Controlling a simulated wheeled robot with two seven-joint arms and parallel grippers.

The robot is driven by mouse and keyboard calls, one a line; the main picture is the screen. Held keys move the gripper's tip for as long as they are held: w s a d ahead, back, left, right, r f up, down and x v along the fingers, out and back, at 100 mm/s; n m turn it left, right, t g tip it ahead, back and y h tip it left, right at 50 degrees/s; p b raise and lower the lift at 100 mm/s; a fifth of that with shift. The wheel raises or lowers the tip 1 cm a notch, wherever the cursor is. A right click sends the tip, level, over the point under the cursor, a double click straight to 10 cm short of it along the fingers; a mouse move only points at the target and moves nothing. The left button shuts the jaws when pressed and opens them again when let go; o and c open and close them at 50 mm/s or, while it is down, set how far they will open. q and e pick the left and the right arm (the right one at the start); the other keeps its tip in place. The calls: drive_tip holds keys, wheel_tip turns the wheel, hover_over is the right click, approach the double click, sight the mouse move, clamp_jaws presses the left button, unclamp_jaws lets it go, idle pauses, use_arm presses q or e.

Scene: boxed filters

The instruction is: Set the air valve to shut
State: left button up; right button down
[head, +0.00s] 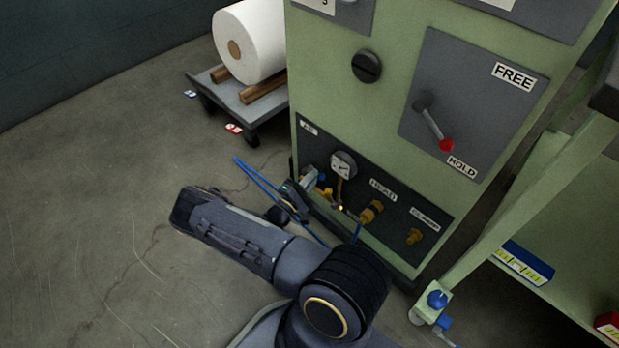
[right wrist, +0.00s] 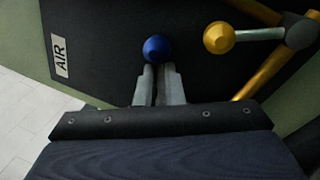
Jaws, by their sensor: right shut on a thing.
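The air valve's blue ball knob (right wrist: 157,48) shows in the right wrist view at the tips of my right gripper (right wrist: 156,72), in front of the dark panel with the AIR label (right wrist: 61,57). The two fingers are close together on the knob. In the head view my right gripper (head: 309,178) is at the left part of the dark lower panel, below the AIR label (head: 308,127). Its fingers partly hide the valve, and the valve's body and lever direction cannot be made out. My left gripper is not in view.
A round gauge (head: 343,164) and brass fittings (head: 371,211) sit close right of the gripper. A yellow knob (right wrist: 218,37) on a grey rod is beside the blue one. A cart (head: 250,117) with a white roll stands left.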

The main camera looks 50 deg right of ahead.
wheel_tip(320, 180, down, 2)
drive_tip(key=m+b, duration=0.1)
drive_tip(key=m, duration=0.2)
drive_tip(key=m+g, duration=0.1)
drive_tip(key=m, duration=0.1)
drive_tip(key=shift+s+m+g+b, duration=0.1)
drive_tip(key=shift+m+g+b, duration=0.2)
drive_tip(key=shift+m+b, duration=0.1)
drive_tip(key=shift+f+m, duration=0.1)
drive_tip(key=shift+m, duration=0.2)
drive_tip(key=c, duration=1.5)
unclamp_jaws()
drive_tip(key=shift+c, duration=0.2)
drive_tip(key=p+v, duration=0.2)
drive_tip(key=v, duration=0.5)
drive_tip(key=shift+a, duration=0.45)
